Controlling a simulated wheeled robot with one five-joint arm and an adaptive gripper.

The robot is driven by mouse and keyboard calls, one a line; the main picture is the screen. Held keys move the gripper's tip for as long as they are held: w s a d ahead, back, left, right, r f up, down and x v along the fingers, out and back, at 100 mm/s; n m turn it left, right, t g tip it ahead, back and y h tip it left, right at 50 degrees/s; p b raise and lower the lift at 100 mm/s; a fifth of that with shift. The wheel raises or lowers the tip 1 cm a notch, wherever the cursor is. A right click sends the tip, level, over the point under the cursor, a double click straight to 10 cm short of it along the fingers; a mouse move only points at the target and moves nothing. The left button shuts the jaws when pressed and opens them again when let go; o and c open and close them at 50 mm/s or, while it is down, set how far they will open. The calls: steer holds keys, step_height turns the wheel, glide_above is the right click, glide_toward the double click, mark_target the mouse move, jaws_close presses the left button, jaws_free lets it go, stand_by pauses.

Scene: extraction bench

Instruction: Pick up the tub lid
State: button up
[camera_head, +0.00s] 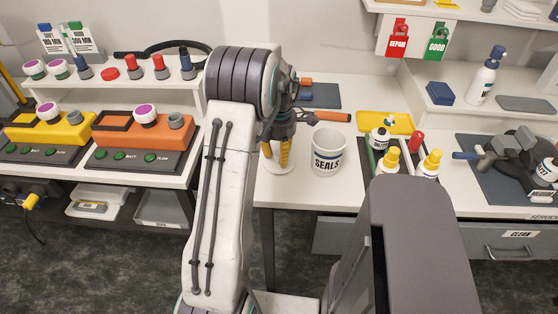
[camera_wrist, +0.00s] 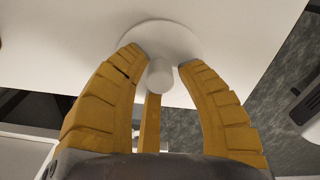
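The tub lid is a white round disc (camera_wrist: 165,36) with a short knob (camera_wrist: 159,76) in the wrist view. In the head view the lid (camera_head: 278,169) lies on the white bench near its front edge, partly hidden under my gripper (camera_head: 275,158). My gripper points down with its yellow fingers spread around the knob. In the wrist view the gripper (camera_wrist: 163,58) has a clear gap between the knob and the outer fingers, with the tips over the disc. The white SEALS tub (camera_head: 328,155) stands open and upright right of the lid.
An orange-handled tool (camera_head: 331,116) lies behind the lid. A dark tray with several bottles (camera_head: 391,160) stands right of the tub. A shelf unit with coloured devices (camera_head: 141,143) is at left. The bench's front edge is close to the lid.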

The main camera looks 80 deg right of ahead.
steer(key=c, duration=0.6)
